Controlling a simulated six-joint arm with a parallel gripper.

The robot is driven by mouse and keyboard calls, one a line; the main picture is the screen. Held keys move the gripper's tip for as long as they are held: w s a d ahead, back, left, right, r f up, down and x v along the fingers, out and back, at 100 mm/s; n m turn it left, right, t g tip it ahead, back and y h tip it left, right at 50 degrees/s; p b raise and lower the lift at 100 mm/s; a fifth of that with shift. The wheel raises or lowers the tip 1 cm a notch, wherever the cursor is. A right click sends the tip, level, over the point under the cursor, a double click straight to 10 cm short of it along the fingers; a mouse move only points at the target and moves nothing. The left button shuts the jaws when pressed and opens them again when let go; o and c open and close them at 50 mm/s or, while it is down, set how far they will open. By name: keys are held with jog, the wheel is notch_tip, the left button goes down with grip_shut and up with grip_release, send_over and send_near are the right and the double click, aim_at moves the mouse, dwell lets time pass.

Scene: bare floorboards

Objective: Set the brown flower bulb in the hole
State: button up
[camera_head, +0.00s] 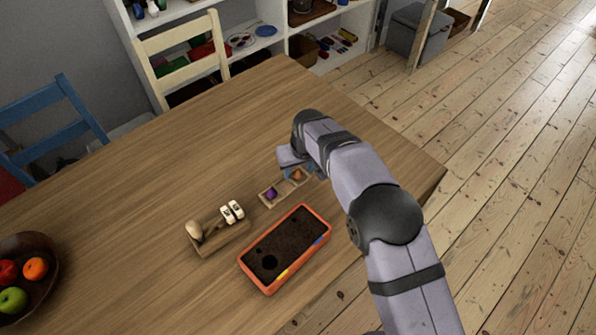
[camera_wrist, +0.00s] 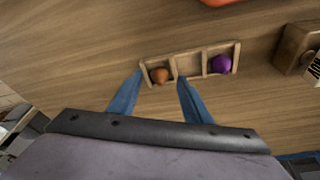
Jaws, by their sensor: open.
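The brown flower bulb (camera_wrist: 160,75) sits in an end compartment of a small wooden tray (camera_wrist: 190,62). In the head view the bulb (camera_head: 297,174) shows beside my gripper. My gripper (camera_wrist: 158,85) is open, its two blue fingers on either side of the bulb's end of the tray, with nothing held. I cannot tell how high the fingers are above the tray. An orange planter (camera_head: 328,226) filled with dark soil stands in front of the tray. A large dark round hole (camera_head: 269,262) shows at its near left end, and smaller dark spots show elsewhere in the soil.
A purple bulb (camera_wrist: 222,64) sits in the tray's other end compartment. A wooden holder (camera_head: 222,240) with a wooden-handled tool and white tags stands left of the planter. A fruit bowl (camera_head: 52,262) is far left. The table's back left is clear.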

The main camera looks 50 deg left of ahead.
jog(key=shift+f, duration=0.55)
jog(key=shift+c, duration=0.2)
